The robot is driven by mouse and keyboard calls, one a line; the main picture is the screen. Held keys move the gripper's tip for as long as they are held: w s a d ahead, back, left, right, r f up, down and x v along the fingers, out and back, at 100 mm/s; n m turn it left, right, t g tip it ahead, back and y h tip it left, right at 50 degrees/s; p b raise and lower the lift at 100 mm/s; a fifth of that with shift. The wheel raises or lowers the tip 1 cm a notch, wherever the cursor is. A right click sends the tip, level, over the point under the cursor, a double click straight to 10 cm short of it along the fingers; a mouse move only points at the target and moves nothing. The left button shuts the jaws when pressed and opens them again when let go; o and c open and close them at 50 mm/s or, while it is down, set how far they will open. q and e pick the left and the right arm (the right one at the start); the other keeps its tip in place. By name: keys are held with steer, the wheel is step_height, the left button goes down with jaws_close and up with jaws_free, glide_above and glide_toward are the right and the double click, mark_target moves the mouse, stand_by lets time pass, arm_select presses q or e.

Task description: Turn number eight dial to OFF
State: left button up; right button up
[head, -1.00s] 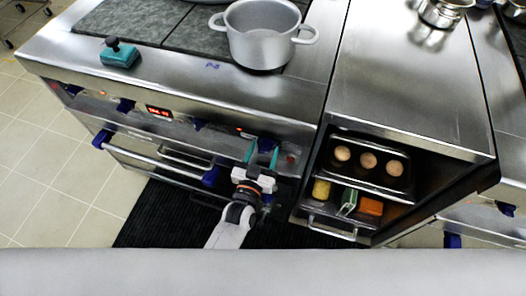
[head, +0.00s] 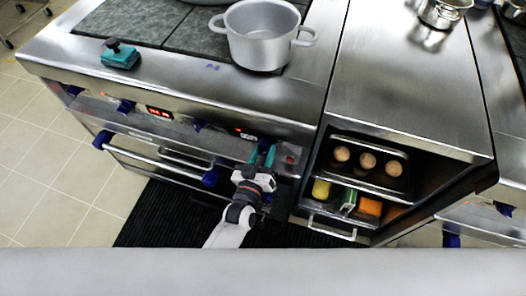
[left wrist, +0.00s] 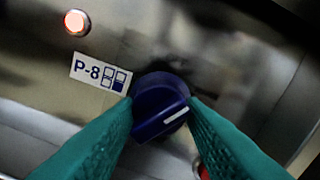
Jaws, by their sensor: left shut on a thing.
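The number eight dial (left wrist: 160,106) is a dark blue round knob with a white pointer line, beside a label reading P-8 (left wrist: 101,73) in the left wrist view. Its pointer slants up to the right. My left gripper (head: 262,156) is at the stove's front panel, its two teal fingers on either side of the dial. The left wrist view shows the fingertips (left wrist: 161,107) shut on the dial's sides. In the head view the dial is largely hidden by the fingers. My right gripper is not in view.
A red-orange lamp (left wrist: 77,22) glows above the label. Other blue knobs (head: 125,106) and a red display (head: 159,112) line the panel. An oven handle (head: 157,158) runs below it. A grey pot (head: 262,45) stands on the stove. An open shelf unit (head: 322,216) is at the right.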

arm_select(q)
steer(key=n, duration=0.3)
steer(key=shift+n, duration=1.8)
steer(key=o, duration=1)
steer(key=v, duration=1.2)
